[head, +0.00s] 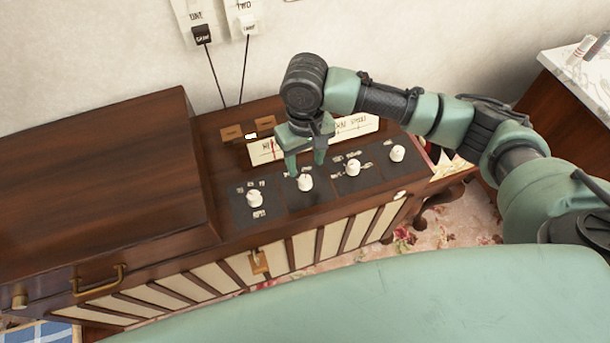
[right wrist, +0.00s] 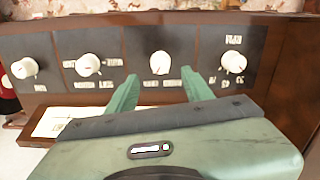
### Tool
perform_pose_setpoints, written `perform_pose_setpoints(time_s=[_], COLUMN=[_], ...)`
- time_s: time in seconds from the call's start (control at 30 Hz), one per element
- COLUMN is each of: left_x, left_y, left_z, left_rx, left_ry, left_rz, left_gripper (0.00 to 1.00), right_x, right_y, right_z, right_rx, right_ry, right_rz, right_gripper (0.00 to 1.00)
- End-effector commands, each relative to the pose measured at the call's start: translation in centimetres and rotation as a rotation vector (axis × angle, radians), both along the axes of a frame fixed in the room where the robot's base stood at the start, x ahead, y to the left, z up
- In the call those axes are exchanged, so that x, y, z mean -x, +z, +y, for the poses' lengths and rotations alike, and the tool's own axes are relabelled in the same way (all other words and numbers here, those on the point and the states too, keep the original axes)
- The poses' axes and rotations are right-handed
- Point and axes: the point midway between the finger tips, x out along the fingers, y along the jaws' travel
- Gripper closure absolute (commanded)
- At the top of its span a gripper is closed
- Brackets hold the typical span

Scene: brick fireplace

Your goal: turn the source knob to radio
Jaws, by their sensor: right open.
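The radio cabinet's dark control panel carries several white knobs in a row. The leftmost knob (head: 254,199) in the head view has several small labels around it and shows at the right in the right wrist view (right wrist: 234,62). It may be the source knob, but I cannot read the labels. My right gripper (head: 306,168) is open and points down just behind the second knob from the left (head: 305,182). In the right wrist view, that knob (right wrist: 160,62) appears between and beyond the fingertips (right wrist: 160,86), with nothing held. My left gripper is not in view.
A lit tuning dial (head: 352,127) stands behind the knobs, partly hidden by my right gripper. A raised wooden lid section (head: 95,170) is to the left. Two plugs with cords (head: 203,35) hang on the wall. A white-topped side table (head: 580,85) is at the right.

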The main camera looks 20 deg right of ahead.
Motion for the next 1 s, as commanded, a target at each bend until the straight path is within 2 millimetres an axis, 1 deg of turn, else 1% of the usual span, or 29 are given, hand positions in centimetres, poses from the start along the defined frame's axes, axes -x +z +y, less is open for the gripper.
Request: perform_pose_setpoints(time_s=[0.2, 0.4, 0.57, 0.8, 0.87, 0.9, 0.97, 1.0], left_x=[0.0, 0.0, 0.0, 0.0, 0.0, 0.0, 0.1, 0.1], left_y=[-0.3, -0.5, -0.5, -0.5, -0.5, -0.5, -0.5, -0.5], left_z=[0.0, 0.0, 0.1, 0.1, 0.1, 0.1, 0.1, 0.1], left_rx=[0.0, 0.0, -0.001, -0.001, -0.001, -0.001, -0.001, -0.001], left_ry=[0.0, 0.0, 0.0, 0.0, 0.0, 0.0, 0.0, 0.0], left_rz=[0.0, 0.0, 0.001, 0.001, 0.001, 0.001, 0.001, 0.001], left_gripper=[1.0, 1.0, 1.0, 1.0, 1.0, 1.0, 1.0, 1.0], right_x=[0.1, 0.1, 0.0, 0.0, 0.0, 0.0, 0.0, 0.0], right_y=[-3.6, -6.2, -7.1, -7.1, -7.1, -7.1, -7.1, -7.1], right_z=[0.0, 0.0, 0.0, 0.1, 0.1, 0.1, 0.1, 0.1], right_rx=[0.0, 0.0, -0.002, -0.002, -0.002, -0.002, -0.002, -0.002], right_ry=[0.002, 0.003, 0.004, 0.005, 0.005, 0.005, 0.005, 0.005], right_rz=[0.002, 0.0, -0.003, -0.003, -0.003, -0.003, -0.003, -0.003], right_gripper=[0.49, 0.49, 0.49, 0.49, 0.66, 0.77, 0.93, 1.0])
